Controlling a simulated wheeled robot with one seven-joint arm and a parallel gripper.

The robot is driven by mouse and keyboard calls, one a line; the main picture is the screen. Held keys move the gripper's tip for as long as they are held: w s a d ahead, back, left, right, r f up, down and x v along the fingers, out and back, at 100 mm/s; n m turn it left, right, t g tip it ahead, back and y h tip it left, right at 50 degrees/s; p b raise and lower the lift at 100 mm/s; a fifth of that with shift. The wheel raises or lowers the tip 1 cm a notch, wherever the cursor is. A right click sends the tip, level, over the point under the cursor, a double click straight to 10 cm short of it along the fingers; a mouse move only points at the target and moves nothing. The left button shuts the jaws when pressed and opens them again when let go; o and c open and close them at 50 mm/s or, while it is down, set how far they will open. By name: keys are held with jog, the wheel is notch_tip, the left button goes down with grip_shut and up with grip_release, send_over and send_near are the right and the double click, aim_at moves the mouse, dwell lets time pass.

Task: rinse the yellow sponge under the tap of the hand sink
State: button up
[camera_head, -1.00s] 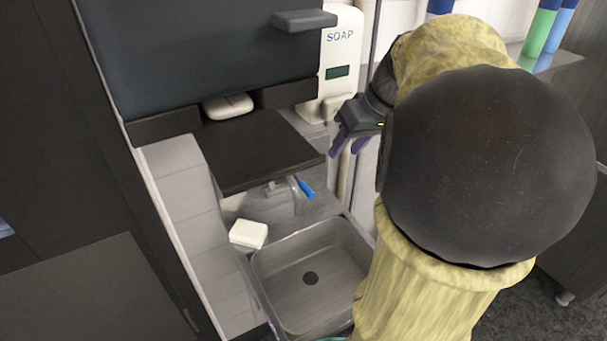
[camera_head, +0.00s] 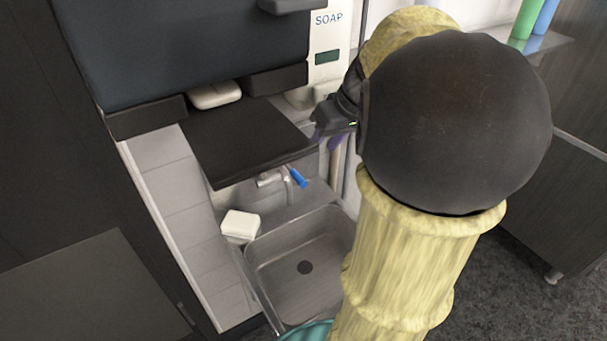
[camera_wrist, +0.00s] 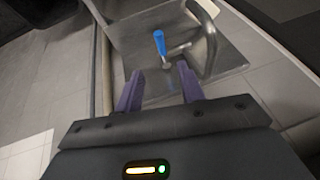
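The hand sink's steel basin (camera_head: 268,282), with a dark drain, is below centre in the head view and looks empty. The tap (camera_head: 287,186) with its blue lever (camera_head: 298,178) stands behind it; the lever also shows in the wrist view (camera_wrist: 159,43), with the curved spout (camera_wrist: 207,45) to its right. My gripper (camera_head: 334,138) is right of the tap and above it in the head view. In the wrist view its purple fingers (camera_wrist: 160,82) are apart with nothing between them, pointing towards the blue lever. I see no yellow sponge in either view.
A white block (camera_head: 240,225) sits on the sink's left rim. A dark shelf (camera_head: 235,140) overhangs the tap, with a white object (camera_head: 215,94) behind it. A soap dispenser (camera_head: 327,50) hangs on the wall. A teal rim (camera_head: 305,333) shows at the bottom edge.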

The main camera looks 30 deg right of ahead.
aim_at(301, 177)
jog(key=x, duration=1.2)
jog(key=shift+w+a+f+b, duration=0.15)
jog(key=shift+w+f+b, duration=0.15)
jog(key=shift+b, duration=0.1)
jog(key=shift+s, duration=0.1)
grip_shut()
